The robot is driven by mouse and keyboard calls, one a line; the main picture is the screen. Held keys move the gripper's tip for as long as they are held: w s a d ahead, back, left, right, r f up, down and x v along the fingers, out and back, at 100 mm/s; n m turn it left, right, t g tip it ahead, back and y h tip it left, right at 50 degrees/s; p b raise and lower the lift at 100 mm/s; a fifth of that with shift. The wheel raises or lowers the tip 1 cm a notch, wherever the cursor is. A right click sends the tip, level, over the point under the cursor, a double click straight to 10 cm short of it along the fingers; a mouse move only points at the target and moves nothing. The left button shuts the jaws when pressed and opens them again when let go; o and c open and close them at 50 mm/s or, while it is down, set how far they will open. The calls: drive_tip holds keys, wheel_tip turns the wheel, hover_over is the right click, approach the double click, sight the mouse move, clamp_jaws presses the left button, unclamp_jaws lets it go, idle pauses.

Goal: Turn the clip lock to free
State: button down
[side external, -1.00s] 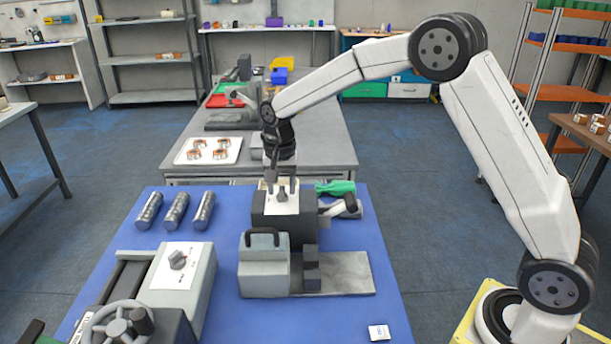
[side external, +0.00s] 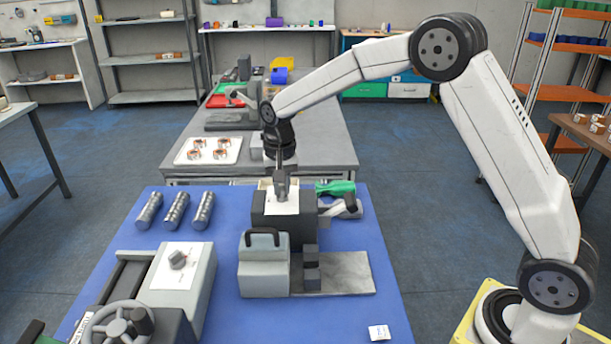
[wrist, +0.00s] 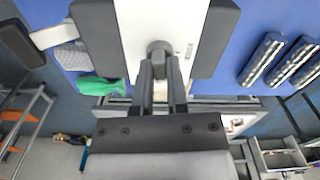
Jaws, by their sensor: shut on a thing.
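The clip lock is a small grey knob (wrist: 159,48) on a white plate (side external: 283,207) on top of a dark grey block (side external: 270,220). My gripper (side external: 281,194) points straight down at it, its fingers seen nearly edge-on in the side view. In the wrist view my gripper (wrist: 160,70) is shut on the knob, its two fingers close on either side. The fingers hide most of the knob in the side view. The white plate (wrist: 185,25) carries small print that I cannot read.
A grey box with a black handle (side external: 264,275) stands in front of the block. A green-handled tool (side external: 335,187) lies behind right. Several grey cylinders (side external: 176,212) lie at left, and a grey dial box (side external: 180,275) stands front left.

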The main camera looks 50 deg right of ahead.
drive_tip(key=n, duration=1.2)
drive_tip(key=shift+n, duration=2.1)
drive_tip(key=shift+r, duration=0.1)
drive_tip(key=c, duration=0.6)
unclamp_jaws()
drive_tip(key=shift+c, duration=0.2)
